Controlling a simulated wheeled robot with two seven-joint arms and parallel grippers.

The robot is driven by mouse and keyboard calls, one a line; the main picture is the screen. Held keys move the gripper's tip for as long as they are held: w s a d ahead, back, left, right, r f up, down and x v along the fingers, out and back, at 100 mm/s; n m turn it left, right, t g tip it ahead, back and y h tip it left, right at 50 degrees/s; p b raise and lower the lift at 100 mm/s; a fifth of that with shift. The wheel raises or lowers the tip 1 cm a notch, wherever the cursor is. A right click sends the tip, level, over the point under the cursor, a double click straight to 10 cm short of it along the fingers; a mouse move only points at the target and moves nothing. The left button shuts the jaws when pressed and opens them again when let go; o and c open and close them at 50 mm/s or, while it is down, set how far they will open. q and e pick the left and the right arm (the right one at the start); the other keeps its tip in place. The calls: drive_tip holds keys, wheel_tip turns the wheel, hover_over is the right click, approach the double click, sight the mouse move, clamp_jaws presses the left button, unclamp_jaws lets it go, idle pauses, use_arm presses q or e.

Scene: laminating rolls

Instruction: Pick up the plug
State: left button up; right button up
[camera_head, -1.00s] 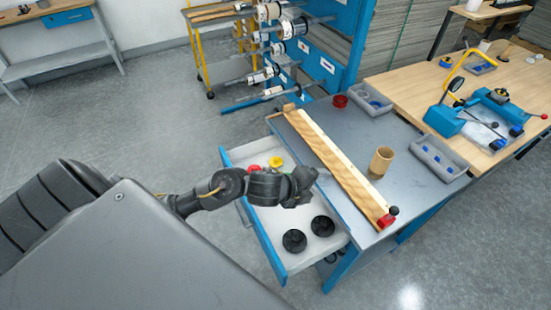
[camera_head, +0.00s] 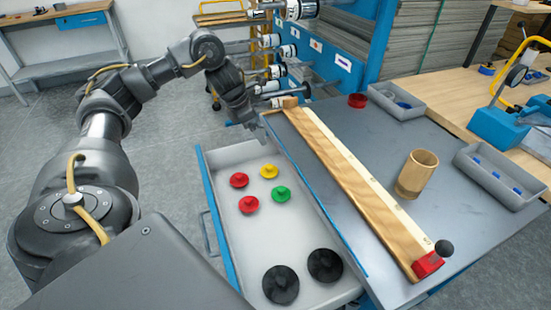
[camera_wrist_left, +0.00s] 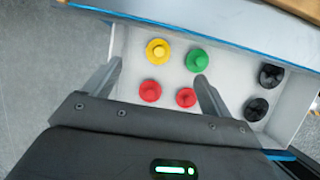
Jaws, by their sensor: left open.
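Small round plugs lie in the open drawer: a yellow plug (camera_head: 269,171), a green plug (camera_head: 281,194), a red plug (camera_head: 239,180) and a second red plug (camera_head: 249,204). Two larger black plugs (camera_head: 281,284) (camera_head: 325,265) sit at the near end. My left gripper (camera_head: 258,128) is at the drawer's far end, above the coloured plugs. In the left wrist view its jaws (camera_wrist_left: 159,72) are open and empty. The yellow plug (camera_wrist_left: 158,51) and a red plug (camera_wrist_left: 150,91) show between the fingers; the green plug (camera_wrist_left: 197,60) is by the right finger. My right gripper is out of view.
The drawer (camera_head: 222,215) extends from a grey workbench (camera_head: 345,135). A long wooden strip (camera_head: 340,175) with a red end piece (camera_head: 428,265) lies along the bench edge. A wooden cup (camera_head: 416,174) and grey trays (camera_head: 503,176) stand beyond. A rack of rolls (camera_head: 280,70) stands behind.

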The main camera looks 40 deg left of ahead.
use_arm(q)
drive_tip(key=b, duration=0.5)
approach(269, 166)
drive_tip(key=r, duration=0.1)
drive_tip(key=b+x, duration=0.1)
drive_tip(key=x, duration=0.2)
drive_tip(key=b+x, duration=0.1)
drive_tip(key=x, duration=0.1)
drive_tip(key=shift+a+f+b, duration=0.2)
drive_tip(key=shift+f+b, duration=0.1)
drive_tip(key=shift+b, duration=0.05)
drive_tip(key=shift+w+f, duration=0.1)
drive_tip(key=shift+f, duration=0.05)
drive_tip(key=b+x, duration=0.1)
drive_tip(key=x, duration=0.3)
drive_tip(key=shift+d+f, duration=0.15)
drive_tip(key=shift+f, duration=0.15)
drive_tip(key=shift+d+f, duration=0.1)
drive_tip(key=shift+f, duration=0.2)
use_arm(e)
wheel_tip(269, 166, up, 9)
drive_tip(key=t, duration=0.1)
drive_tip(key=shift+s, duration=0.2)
use_arm(q)
drive_tip(key=c, duration=1)
